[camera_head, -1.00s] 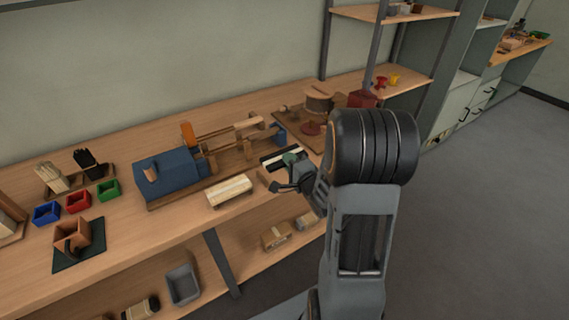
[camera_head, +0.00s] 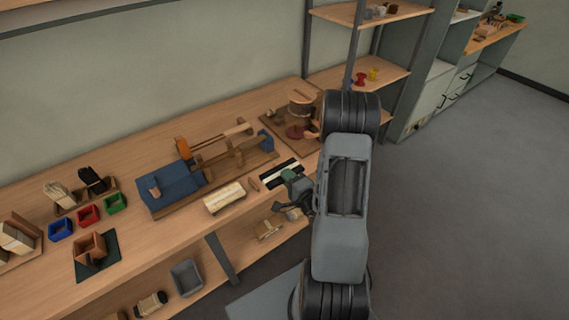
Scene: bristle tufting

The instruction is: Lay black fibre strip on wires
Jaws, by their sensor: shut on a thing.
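Black fibre strips (camera_head: 270,182) lie with a white strip on the bench near its front edge, right of the pale block. My gripper (camera_head: 284,197) is low over the bench's front edge beside them. It is shut on what seems to be a black fibre strip, but the held part is too small and covered to make out well. The blue machine with its wooden rail (camera_head: 232,163) stands on a wooden base behind and to the left. The wires are too thin to see. My arm hides the bench's right end.
A pale block (camera_head: 223,197) lies in front of the machine. Blue, red and green bins (camera_head: 88,215) and holders of pale and black bundles (camera_head: 92,180) stand at left.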

